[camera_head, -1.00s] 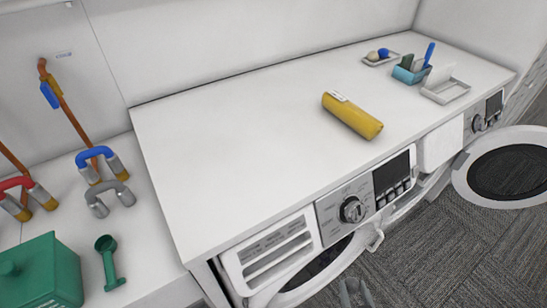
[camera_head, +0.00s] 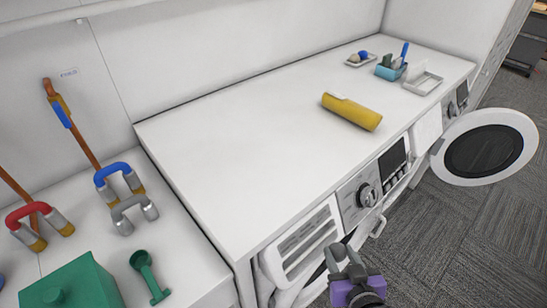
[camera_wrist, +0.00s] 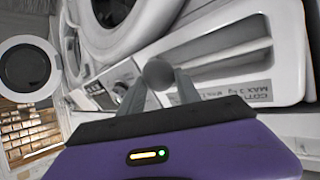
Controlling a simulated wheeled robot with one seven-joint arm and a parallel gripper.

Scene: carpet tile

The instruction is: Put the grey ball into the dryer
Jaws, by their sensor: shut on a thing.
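My gripper (camera_head: 346,254) is at the lower right of the head view, in front of the near machine. In the wrist view, the grey ball (camera_wrist: 158,74) is held between the two fingertips of my gripper (camera_wrist: 158,90). I cannot make out the ball clearly in the head view. Two front-loading machines stand under the white counter; I cannot tell by label which is the dryer. The far one has its round door (camera_head: 490,148) swung wide open. The near machine has a control panel (camera_head: 366,192) and a drawer (camera_head: 302,245); its round front (camera_wrist: 112,12) shows in the wrist view.
The counter (camera_head: 230,170) holds a yellow roll (camera_head: 352,111), a blue caddy (camera_head: 390,70) and a white tray (camera_head: 423,83). A green box (camera_head: 72,285) and scoop (camera_head: 150,275) lie on the left surface. Carpet (camera_head: 430,250) is open at right.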

